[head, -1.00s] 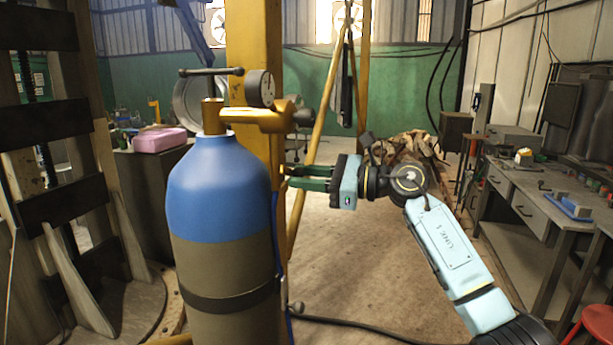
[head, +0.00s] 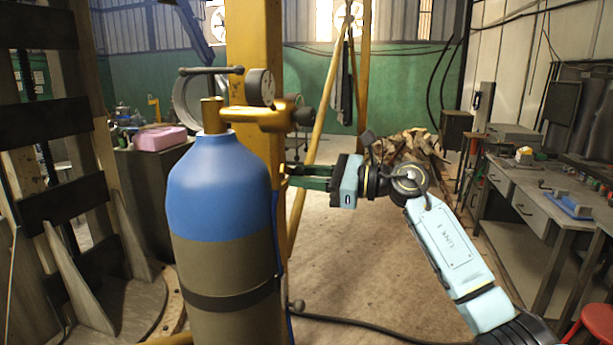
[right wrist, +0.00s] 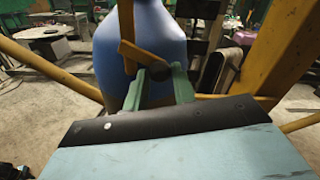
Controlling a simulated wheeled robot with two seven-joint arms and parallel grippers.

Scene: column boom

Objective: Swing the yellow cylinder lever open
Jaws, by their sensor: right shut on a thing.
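A tall gas cylinder (head: 222,190) with a blue top and a grey-brown body stands upright at centre left. A yellow lever (right wrist: 143,54) shows in the right wrist view in front of the blue cylinder, with a dark round end between my fingers. In the head view the cylinder hides that lever. My right gripper (head: 290,176) reaches in from the right, its fingertips at the cylinder's right edge and partly hidden there. In the right wrist view its green fingers (right wrist: 158,74) are shut on the yellow lever. My left gripper is not in view.
A yellow valve body (head: 268,116) with a gauge (head: 260,88) and a black T-handle (head: 210,71) tops the cylinder. A yellow column (head: 254,40) stands right behind it. A workbench (head: 535,175) is at the right. Open floor (head: 365,260) lies between.

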